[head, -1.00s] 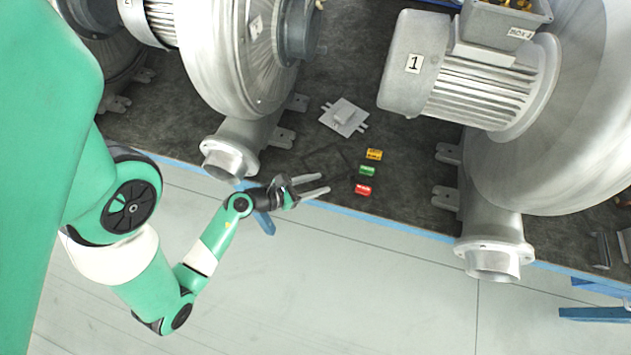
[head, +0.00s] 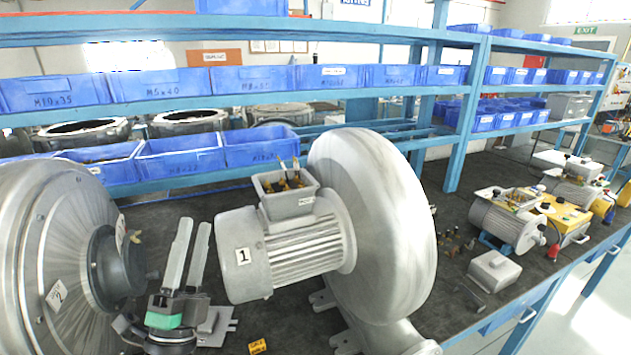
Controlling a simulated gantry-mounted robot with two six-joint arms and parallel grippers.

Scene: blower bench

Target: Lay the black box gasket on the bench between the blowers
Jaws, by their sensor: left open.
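My left gripper (head: 194,224) is open, its two pale fingers pointing up in the head view and nothing visible between them. It is in the gap between the left blower (head: 50,240) and the right blower (head: 375,225), which carries the motor (head: 285,250) marked 1. The dark bench top (head: 290,325) shows below the motor. I cannot make out the black gasket in the head view now; the lower part of the gap is cut off or behind my gripper. My right gripper is not in view.
An open terminal box (head: 285,190) with wires tops the motor. A grey lid (head: 217,325) lies beside my gripper. Blue bins (head: 180,158) and shelves stand behind. A smaller motor (head: 505,225) stands at right.

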